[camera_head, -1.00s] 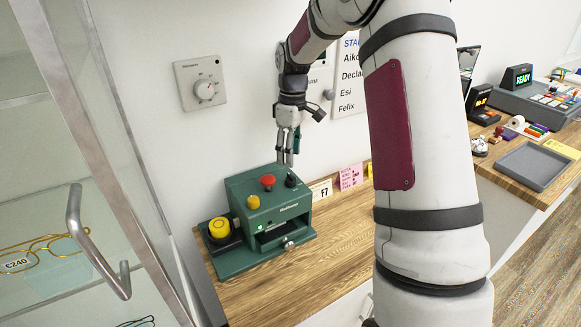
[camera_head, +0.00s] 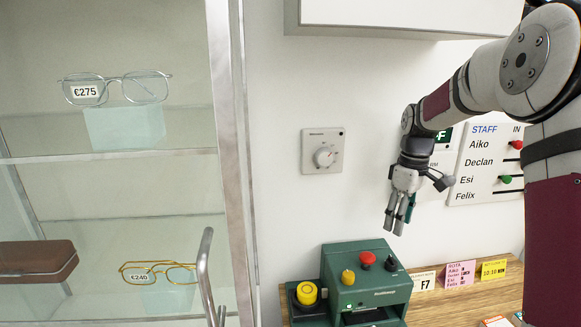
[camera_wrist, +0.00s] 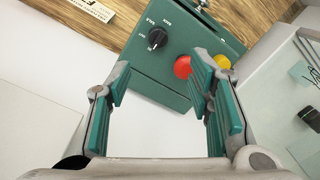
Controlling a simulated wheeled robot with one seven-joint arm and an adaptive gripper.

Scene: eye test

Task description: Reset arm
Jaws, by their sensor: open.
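My gripper (camera_head: 397,217) is open and empty, hanging fingers-down in front of the white wall. It is above and a little right of the green machine (camera_head: 343,276) on the wooden counter. In the wrist view, the gripper's two green-padded fingers (camera_wrist: 160,112) stand apart with nothing between them. The machine (camera_wrist: 165,82) shows beyond them there, with a black knob (camera_wrist: 157,39), a red button (camera_wrist: 183,67) and a yellow button (camera_wrist: 222,62). The fingers look apart from the machine. My arm covers the right side of the head view.
A glass cabinet with a metal handle (camera_head: 206,275) stands at left, holding glasses (camera_head: 146,87) and a brown case (camera_head: 38,262). A wall dial (camera_head: 323,156), a staff board (camera_head: 484,160) and small cards (camera_head: 459,274) are nearby. A white cupboard (camera_head: 400,15) hangs above.

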